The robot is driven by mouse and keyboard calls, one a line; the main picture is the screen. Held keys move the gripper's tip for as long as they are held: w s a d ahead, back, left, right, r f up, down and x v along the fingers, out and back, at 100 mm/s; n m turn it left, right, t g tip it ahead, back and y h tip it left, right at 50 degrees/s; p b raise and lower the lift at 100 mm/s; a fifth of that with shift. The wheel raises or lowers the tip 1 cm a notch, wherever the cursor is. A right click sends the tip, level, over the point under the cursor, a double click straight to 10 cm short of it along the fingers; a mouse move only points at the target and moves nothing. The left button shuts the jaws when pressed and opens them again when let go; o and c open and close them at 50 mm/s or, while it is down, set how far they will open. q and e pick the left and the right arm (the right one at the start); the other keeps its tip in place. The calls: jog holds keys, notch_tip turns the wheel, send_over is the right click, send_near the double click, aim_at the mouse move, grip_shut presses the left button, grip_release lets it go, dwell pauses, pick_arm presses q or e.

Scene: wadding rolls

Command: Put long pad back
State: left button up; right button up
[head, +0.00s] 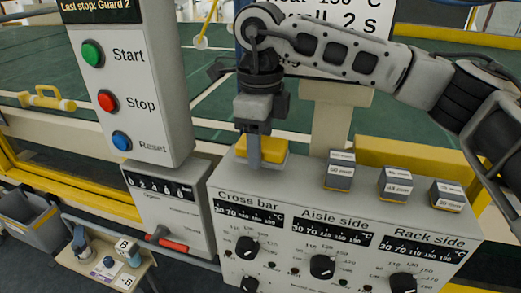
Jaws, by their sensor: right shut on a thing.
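A yellow pad with a pale lower side (277,147), which I take for the long pad, is at the back left of the console top. My right gripper (254,160) reaches down from above and is shut on it, with one finger in front of the pad. The gripper hides part of the pad, and I cannot tell whether the pad rests on the console or is just above it. The grey console (330,205) carries dials marked Cross bar, Aisle side and Rack side. My left gripper is not in view.
Small labelled blocks (395,184) stand along the console top to the right. A button box (130,75) with Start, Stop and Reset rises at left, close to the gripper. A small table (98,262) with lettered blocks and a grey bin (32,222) are lower left.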

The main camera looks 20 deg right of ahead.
notch_tip(320, 180, down, 2)
jog(key=shift+f+p, duration=0.15)
jog(key=shift+p, duration=0.25)
jog(key=shift+f, duration=0.1)
jog(key=shift+f+b, duration=0.3)
jog(key=shift+b, duration=0.15)
jog(key=o, duration=0.8)
jog(key=shift+o, duration=0.7)
jog(key=shift+r, duration=0.1)
